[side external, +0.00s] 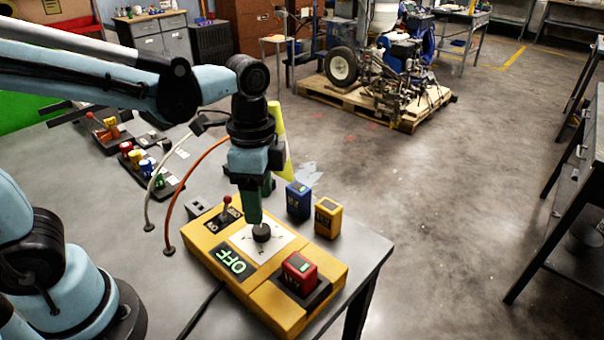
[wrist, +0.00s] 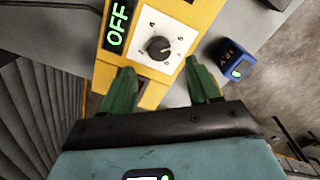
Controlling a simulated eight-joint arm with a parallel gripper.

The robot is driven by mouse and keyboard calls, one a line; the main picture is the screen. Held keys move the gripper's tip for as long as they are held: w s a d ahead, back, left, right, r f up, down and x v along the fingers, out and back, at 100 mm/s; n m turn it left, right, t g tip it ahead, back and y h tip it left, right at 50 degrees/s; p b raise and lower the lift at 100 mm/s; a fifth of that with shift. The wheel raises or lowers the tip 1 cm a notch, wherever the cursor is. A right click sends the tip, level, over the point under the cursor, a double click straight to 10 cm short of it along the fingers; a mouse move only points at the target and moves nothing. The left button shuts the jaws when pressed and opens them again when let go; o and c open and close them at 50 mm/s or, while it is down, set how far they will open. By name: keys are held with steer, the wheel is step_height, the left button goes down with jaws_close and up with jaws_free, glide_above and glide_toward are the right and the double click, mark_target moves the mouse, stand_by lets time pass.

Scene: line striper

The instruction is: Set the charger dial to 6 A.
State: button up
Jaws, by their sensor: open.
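The yellow charger (side external: 222,268) sits on the grey table. Its black round dial (side external: 261,232) is on a white plate with small marks around it; the dial also shows in the wrist view (wrist: 158,48). The marks are too small to read surely, and the pointer's setting is unclear. The display (side external: 234,262) reads OFF in green. My gripper (wrist: 160,68) points down, with its green fingers apart and empty. In the wrist view the dial appears just beyond the gap between the fingertips. In the side view the fingers are close to the dial and overlap its near surroundings.
A red battery (side external: 299,270) sits in the charger's bay. A red-knobbed lever (side external: 226,204) stands on the charger's far end. A blue battery (side external: 298,200) and a yellow battery (side external: 328,217) stand behind it. Two hoses arch at the left. The table's right edge is near.

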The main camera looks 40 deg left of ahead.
steer(key=shift+r, duration=2.95)
steer(key=shift+a, duration=0.1)
steer(key=a+f+n+t, duration=0.4)
steer(key=a+n+t, duration=0.3)
steer(key=n, duration=0.4)
steer(key=shift+s+t, duration=0.3)
steer(key=shift+s, duration=0.1)
steer(key=shift+a, duration=0.1)
steer(key=shift+c, duration=0.2)
